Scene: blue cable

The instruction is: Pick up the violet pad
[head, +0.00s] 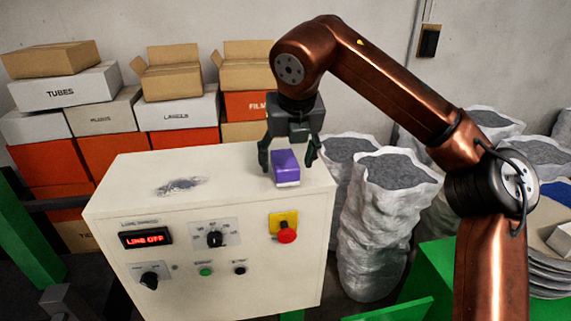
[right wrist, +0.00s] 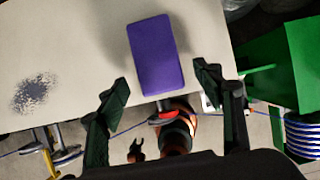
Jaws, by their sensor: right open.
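The violet pad (head: 286,162) is a small block with a pale underside. It is at the right part of the top of the cream control box (head: 130,185). My right gripper (head: 289,160) is open above the box top, with one finger on each side of the pad in the head view. In the right wrist view the pad (right wrist: 155,56) lies ahead of the open fingertips (right wrist: 158,80), between their lines. I cannot tell whether a finger touches it. My left gripper is in neither view.
A grey speckled patch (head: 180,186) marks the box top. A red button (head: 286,236) sticks out of the box front. Filled white sacks (head: 385,215) stand close on the right. Stacked cartons (head: 75,90) stand behind on the left. The box top left of the pad is clear.

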